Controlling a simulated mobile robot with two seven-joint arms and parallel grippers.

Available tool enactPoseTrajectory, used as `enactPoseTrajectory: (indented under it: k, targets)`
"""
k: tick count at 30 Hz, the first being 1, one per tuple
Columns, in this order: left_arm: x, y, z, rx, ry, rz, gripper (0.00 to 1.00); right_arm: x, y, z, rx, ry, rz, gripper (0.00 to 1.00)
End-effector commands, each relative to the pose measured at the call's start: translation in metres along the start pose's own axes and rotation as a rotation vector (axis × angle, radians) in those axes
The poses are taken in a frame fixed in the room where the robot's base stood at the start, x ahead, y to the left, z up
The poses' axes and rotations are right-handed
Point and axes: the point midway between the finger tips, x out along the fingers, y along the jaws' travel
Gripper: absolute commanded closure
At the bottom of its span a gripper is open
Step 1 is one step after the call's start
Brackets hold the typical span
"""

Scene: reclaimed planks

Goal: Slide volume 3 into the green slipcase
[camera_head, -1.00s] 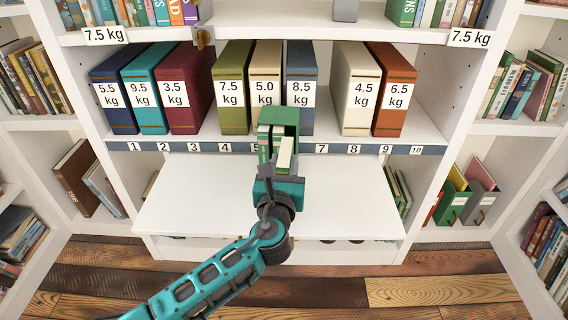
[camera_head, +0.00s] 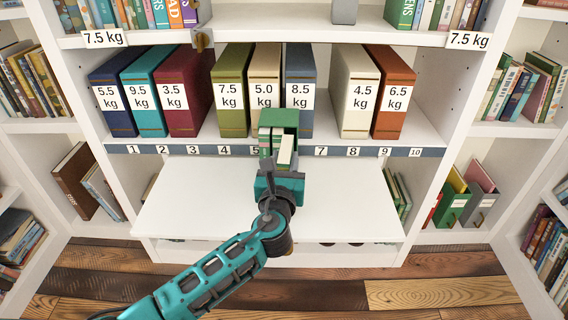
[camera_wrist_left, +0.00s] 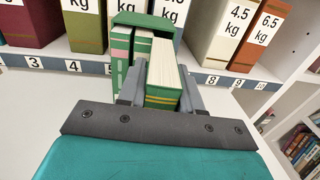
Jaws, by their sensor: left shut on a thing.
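The green slipcase (camera_head: 278,117) stands with its open side towards me on the shelf's front, before the 5.0 kg and 8.5 kg volumes. In the left wrist view its rim (camera_wrist_left: 146,19) arches over two books (camera_wrist_left: 120,48) in its left part. My left gripper (camera_head: 284,165) is shut on a green book with pale pages (camera_wrist_left: 165,75), apparently volume 3; its number is not readable. The held book is upright, right of the two books, with its far end at the slipcase opening. How deep it reaches inside is hard to tell. My right gripper is not in view.
A white pull-out board (camera_head: 185,200) lies below the slipcase. A numbered strip (camera_head: 180,149) runs along the shelf edge. Heavy labelled volumes stand behind, including a green 7.5 kg one (camera_head: 232,90). An upper shelf (camera_head: 270,32) overhangs them.

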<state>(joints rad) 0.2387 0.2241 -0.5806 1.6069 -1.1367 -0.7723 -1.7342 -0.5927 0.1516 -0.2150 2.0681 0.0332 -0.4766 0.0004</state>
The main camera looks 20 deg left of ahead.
Motion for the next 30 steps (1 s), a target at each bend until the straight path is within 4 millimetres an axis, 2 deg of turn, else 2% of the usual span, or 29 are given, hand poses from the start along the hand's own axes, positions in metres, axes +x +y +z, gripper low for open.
enactPoseTrajectory:
  k: [4,17,30]
  targets:
    - [0.0038,0.0007,0.0015,-0.001,-0.003,0.002,1.00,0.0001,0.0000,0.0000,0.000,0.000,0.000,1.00]
    - [-0.0057,0.0006,0.0020,0.000,-0.002,0.002,1.00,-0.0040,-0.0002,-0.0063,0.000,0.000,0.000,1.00]
    - [-0.0059,0.0004,0.0014,-0.001,-0.003,0.002,1.00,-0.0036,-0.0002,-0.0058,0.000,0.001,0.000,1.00]
